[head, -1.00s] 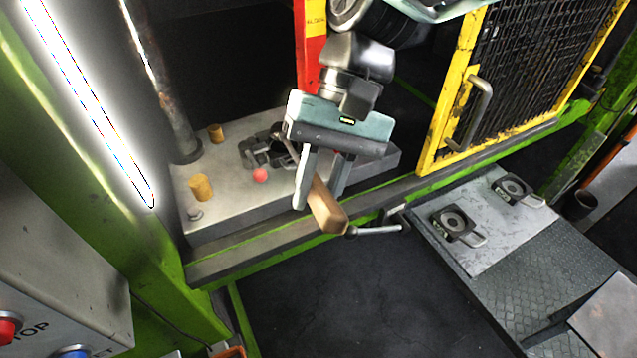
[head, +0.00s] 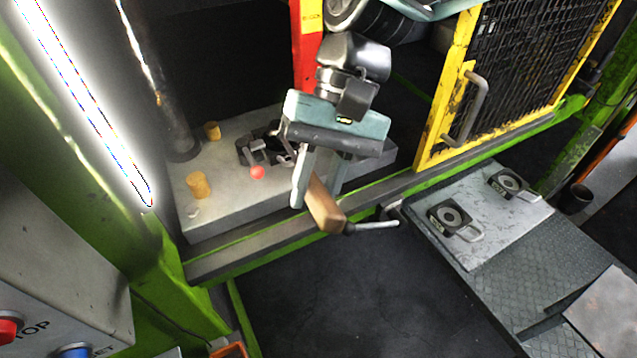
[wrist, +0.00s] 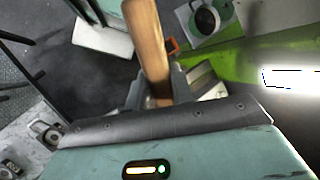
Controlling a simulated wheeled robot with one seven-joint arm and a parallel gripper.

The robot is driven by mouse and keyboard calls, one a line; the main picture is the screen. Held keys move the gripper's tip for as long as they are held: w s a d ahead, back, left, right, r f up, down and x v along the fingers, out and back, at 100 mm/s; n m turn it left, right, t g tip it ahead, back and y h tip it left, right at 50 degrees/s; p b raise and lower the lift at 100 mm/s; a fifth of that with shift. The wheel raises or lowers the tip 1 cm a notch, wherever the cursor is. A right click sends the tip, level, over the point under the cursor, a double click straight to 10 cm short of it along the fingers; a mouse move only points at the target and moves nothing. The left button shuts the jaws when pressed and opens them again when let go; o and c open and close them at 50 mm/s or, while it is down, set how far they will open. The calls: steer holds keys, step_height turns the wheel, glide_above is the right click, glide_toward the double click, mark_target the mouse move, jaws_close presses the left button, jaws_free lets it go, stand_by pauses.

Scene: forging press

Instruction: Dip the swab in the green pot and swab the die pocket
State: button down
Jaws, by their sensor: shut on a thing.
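My gripper (head: 318,192) is shut on the wooden handle (head: 326,211) of the swab, above the front edge of the press bed. The handle slants down to the right between the fingers; it also shows in the wrist view (wrist: 150,45). I cannot tell the swab's tip clearly. A thin grey rod (head: 375,224) shows by the handle's lower end. The dark die block (head: 255,150) sits on the pale bed, behind and left of my gripper, which partly hides it. Its pocket is not clear. I cannot make out a green pot.
Two orange-yellow cylinders (head: 197,185) and a red ball (head: 257,172) are on the press bed (head: 225,222). A yellow mesh gate (head: 428,135) stands right. Two dark blocks with handles (head: 453,219) lie on the side table. A green post (head: 130,250) and button box stand left.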

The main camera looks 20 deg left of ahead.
steer(key=shift+a, duration=0.1)
stand_by(0.3)
steer(key=shift+w+r+p, duration=0.1)
steer(key=shift+r+p, duration=0.9)
steer(key=shift+r, duration=0.2)
steer(key=shift+r+p, duration=0.35)
steer(key=shift+r, duration=0.75)
steer(key=s+d+r, duration=0.2)
steer(key=s+d, duration=1)
steer(key=s, duration=0.3)
steer(key=shift+s+d, duration=0.2)
steer(key=shift+s, duration=0.2)
